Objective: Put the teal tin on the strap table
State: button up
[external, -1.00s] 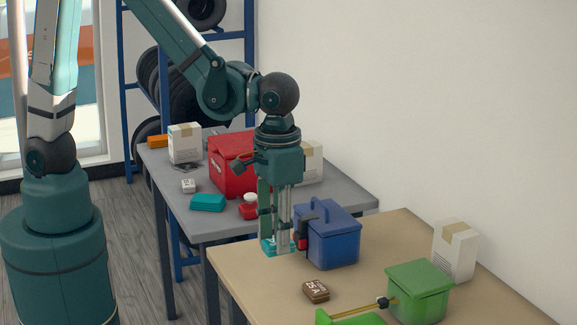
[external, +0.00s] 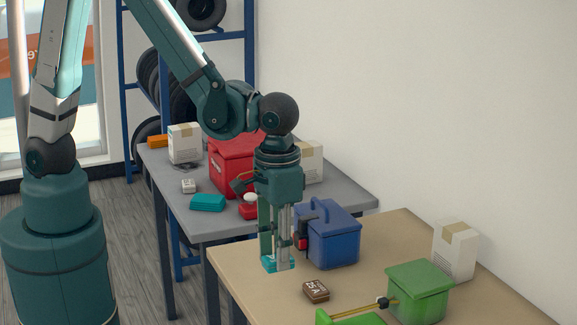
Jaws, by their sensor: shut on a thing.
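My gripper (external: 279,257) points straight down over the near left part of the tan table (external: 380,235). It is shut on a small teal tin (external: 270,265) with white marking, which shows at and between the fingertips. The fingers hide part of the tin. The tin is low by the tabletop, left of the blue box; I cannot tell whether it touches the table. No label shows which table is the strap table. Another teal object (external: 207,202) lies on the grey table (external: 190,222) behind.
A blue lidded box (external: 333,240) stands close right of my gripper. A brown block (external: 316,291), a green box (external: 420,290) and a white carton (external: 455,250) are on the tan table. A red box (external: 228,165) and a white carton (external: 185,144) stand on the grey table.

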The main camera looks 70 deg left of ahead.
send_over(279, 305)
jog(key=shift+a+f, duration=0.1)
jog(key=shift+f, duration=2.6)
jog(key=shift+b, duration=0.3)
jog(key=shift+f, duration=2.05)
jog(key=shift+f+b, duration=0.2)
jog(key=shift+b, duration=0.2)
jog(key=o, duration=0.9)
jog(key=shift+r, duration=0.25)
jog(key=shift+r+p, duration=0.85)
jog(key=shift+r, duration=5.1)
